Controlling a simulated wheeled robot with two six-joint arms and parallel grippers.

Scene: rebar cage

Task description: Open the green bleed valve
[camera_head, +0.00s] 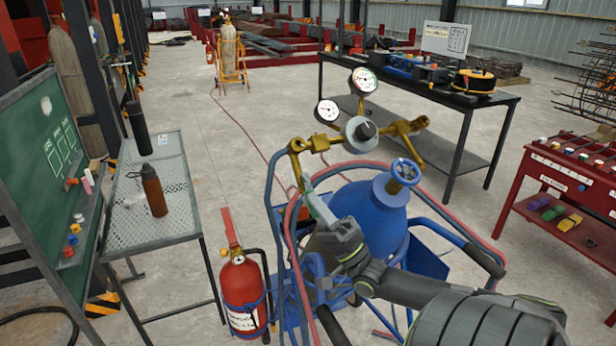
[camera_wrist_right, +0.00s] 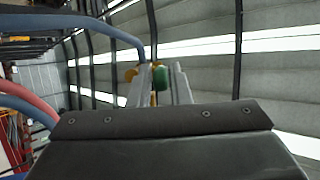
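The green bleed valve (camera_wrist_right: 161,78) shows as a small green knob in the right wrist view, lying in the gap between my right gripper's fingertips (camera_wrist_right: 161,88). I cannot tell whether the fingers press on it. In the head view my right gripper (camera_head: 311,195) points up and left, its tips just below the left end of the brass fitting (camera_head: 299,145). The valve is not clearly visible there. The blue cylinder (camera_head: 370,208) with a blue handwheel (camera_head: 405,171) stands right behind the gripper. My left gripper is not in view.
Red hose and the blue cart frame (camera_head: 455,232) surround the cylinder. A red extinguisher (camera_head: 243,290) stands at left, and a mesh table (camera_head: 150,225) beyond it.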

